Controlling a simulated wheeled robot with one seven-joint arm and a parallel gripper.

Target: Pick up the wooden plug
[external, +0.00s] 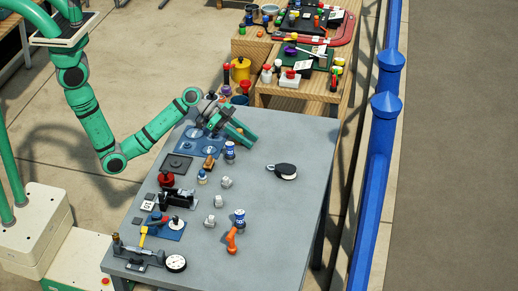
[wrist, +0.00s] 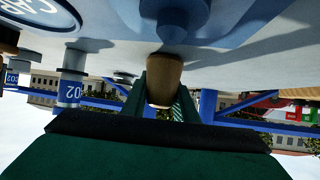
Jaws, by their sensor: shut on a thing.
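The wooden plug (wrist: 164,82), brown and tapered, sits between the two dark green fingers of my gripper (wrist: 163,98) in the wrist view. The jaws are shut on its sides. A blue rounded part (wrist: 175,18) shows right beside the plug's far end; I cannot tell whether they touch. In the external view my green gripper (external: 248,137) is low over the far part of the grey table, at the right of a blue plate (external: 190,150). The plug cannot be made out there.
A blue and white cylinder (external: 230,153) stands close to my gripper. The grey table (external: 285,210) carries fixtures along its left side, small grey blocks, a black and white round item (external: 282,171) and an orange tool (external: 233,238). Its right side is mostly clear. Wooden benches (external: 290,97) stand behind.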

